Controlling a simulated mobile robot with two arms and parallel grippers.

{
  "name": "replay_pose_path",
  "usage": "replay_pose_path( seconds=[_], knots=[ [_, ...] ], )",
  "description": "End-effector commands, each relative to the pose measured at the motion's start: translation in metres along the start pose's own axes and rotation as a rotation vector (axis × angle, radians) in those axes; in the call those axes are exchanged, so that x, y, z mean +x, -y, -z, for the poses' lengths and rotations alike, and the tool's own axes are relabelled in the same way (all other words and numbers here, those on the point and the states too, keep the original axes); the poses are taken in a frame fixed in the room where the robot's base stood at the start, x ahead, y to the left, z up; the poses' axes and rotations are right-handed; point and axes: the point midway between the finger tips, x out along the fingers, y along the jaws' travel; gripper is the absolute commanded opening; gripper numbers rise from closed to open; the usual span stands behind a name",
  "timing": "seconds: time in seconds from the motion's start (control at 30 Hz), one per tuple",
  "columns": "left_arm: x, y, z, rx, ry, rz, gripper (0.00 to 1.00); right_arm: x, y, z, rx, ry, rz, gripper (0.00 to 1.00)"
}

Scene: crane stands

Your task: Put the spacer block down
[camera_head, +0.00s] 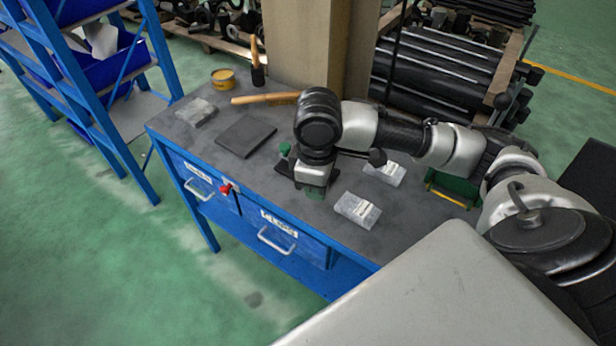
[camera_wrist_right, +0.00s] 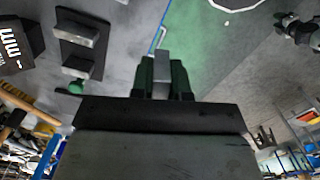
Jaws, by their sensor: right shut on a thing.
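My right gripper (camera_head: 315,190) is low over the front middle of the workbench top (camera_head: 330,225). In the right wrist view its green fingers (camera_wrist_right: 162,78) are shut on a small grey block, the spacer block (camera_wrist_right: 162,62). I cannot tell whether the block touches anything below; in the head view the gripper hides it. A dark fixture plate (camera_wrist_right: 90,28) with grey blocks on it and a green knob (camera_wrist_right: 76,87) shows beside the gripper in the wrist view. The green knob (camera_head: 285,149) also shows just left of the gripper in the head view. My left gripper is not in view.
On the bench are a dark flat plate (camera_head: 245,136), a clear packet (camera_head: 196,112), two labelled clear boxes (camera_head: 357,210) (camera_head: 385,173), a yellow tin (camera_head: 223,79) and a wooden-handled tool (camera_head: 265,98). A pillar (camera_head: 310,45) stands behind. A blue rack (camera_head: 150,50) stands left.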

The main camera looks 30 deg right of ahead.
Motion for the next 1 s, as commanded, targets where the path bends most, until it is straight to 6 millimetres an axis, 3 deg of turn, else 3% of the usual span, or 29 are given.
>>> replay_pose_path(
  seconds=[0.1, 0.23, 0.37, 0.5, 0.77, 0.87, 1.0],
  knots=[
    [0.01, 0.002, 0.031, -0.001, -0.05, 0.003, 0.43, 0.005, -0.022, -0.011, -0.249, 0.002, -0.001, 0.0],
    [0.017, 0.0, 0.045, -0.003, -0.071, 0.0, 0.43, 0.007, -0.044, -0.023, -0.537, 0.0, -0.001, 0.0],
    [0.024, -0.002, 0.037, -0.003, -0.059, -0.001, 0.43, 0.006, -0.064, -0.035, -0.809, -0.005, -0.005, 0.0],
    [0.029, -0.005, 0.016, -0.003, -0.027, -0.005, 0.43, 0.004, -0.08, -0.045, -1.045, -0.01, -0.012, 0.0],
    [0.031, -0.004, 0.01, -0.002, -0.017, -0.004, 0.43, 0.002, -0.094, -0.051, -1.253, -0.016, -0.021, 0.0],
    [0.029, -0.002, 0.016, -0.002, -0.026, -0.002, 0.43, 0.008, -0.1, -0.04, -1.266, -0.019, -0.02, 0.0],
    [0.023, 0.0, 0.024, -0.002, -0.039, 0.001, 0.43, 0.024, -0.112, -0.011, -1.266, -0.021, -0.019, 0.0]
  ],
)
